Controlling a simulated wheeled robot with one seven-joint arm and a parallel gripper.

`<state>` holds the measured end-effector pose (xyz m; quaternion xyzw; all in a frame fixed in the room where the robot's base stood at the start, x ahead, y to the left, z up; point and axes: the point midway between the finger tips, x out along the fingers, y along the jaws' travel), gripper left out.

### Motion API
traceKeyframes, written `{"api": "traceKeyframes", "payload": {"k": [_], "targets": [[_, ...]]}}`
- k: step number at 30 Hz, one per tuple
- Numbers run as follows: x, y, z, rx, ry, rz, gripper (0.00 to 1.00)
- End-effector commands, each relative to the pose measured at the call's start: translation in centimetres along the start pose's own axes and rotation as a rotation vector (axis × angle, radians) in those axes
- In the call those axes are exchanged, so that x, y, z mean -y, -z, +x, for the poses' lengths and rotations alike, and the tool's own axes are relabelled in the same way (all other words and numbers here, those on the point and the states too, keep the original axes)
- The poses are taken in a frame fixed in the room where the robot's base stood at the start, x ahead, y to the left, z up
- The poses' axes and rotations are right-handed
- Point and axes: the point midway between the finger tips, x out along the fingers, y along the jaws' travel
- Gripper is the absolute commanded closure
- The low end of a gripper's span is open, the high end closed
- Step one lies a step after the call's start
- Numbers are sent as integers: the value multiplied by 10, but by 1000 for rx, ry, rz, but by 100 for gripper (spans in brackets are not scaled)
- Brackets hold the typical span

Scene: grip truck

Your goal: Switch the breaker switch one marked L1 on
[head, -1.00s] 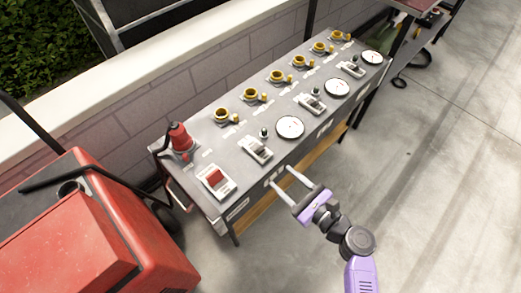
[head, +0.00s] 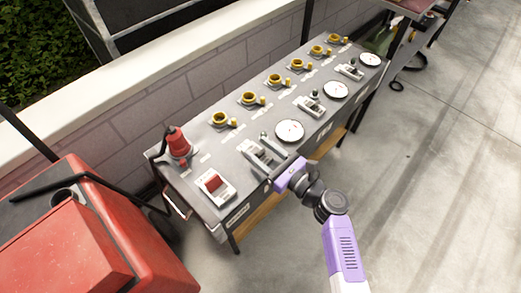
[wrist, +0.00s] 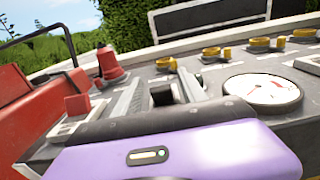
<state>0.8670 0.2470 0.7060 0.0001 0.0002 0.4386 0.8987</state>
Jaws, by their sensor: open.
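The control panel (head: 190,172) carries three grey breaker switches in a row, and their labels are too small to read. The nearest breaker switch (head: 262,157) is the one at my gripper. My gripper (head: 256,147) is open, its two fingers reaching over the panel on either side of this switch. In the wrist view the switch's dark part (wrist: 162,94) shows between the fingers, with a gap beside it. I cannot tell whether a finger touches the lever. The middle breaker switch (head: 310,105) and the far breaker switch (head: 350,70) stand clear of my gripper.
A red switch (head: 213,185) and a red plug (head: 178,143) are left of my gripper. Round white gauges (head: 290,131) and yellow sockets (head: 219,118) line the panel. A red machine (head: 75,240) stands at the left. The floor (head: 430,180) at right is free.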

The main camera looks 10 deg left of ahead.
Motion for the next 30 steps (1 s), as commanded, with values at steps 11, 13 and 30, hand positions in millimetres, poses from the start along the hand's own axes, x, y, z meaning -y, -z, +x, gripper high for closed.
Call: {"api": "traceKeyframes", "payload": {"k": [11,13,30], "targets": [[0,0,0,0,0,0,80],[0,0,0,0,0,0,94],[0,-10,3,-76,-1,0,100]]}}
